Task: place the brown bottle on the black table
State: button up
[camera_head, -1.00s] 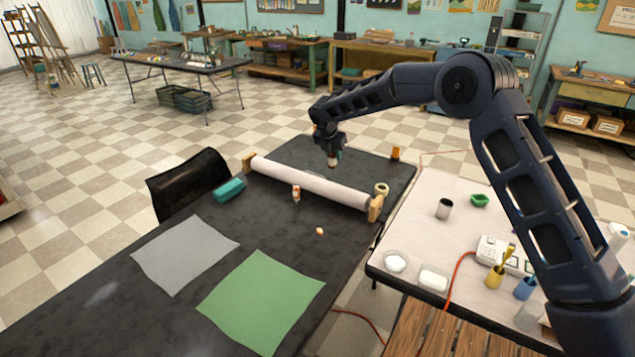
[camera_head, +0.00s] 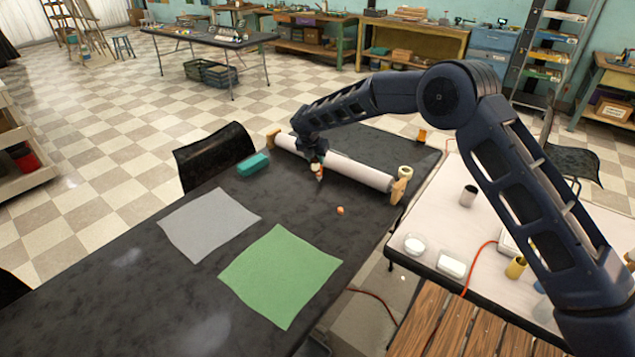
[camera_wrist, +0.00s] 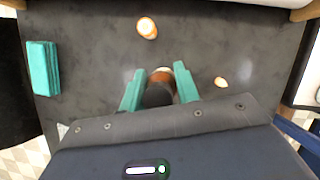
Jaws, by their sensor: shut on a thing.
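My gripper (camera_wrist: 160,92) has its teal fingers on either side of the brown bottle (camera_wrist: 161,77) and is shut on it. The bottle shows a dark top and a brown and white body, seen from above. In the head view my gripper (camera_head: 315,158) is over the black table (camera_head: 150,270), near the white roll. I cannot tell whether the held bottle touches the tabletop. A second orange-and-white bottle (camera_wrist: 147,27) stands apart from my gripper, on the roll's side. In the head view the two bottles overlap closely.
A small orange-tan object (camera_wrist: 220,82) lies right of the held bottle. A white roll (camera_head: 345,170) on wooden ends crosses the table. A teal block (camera_head: 253,164), a grey sheet (camera_head: 208,222) and a green sheet (camera_head: 280,275) lie on the table. Bare tabletop remains around them.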

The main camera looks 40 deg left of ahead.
notch_tip(320, 180, down, 12)
jog(key=shift+r, duration=0.1)
dwell(0.5)
jog(key=o, duration=1)
jog(key=v, duration=1.2)
jog(key=shift+s, duration=0.1)
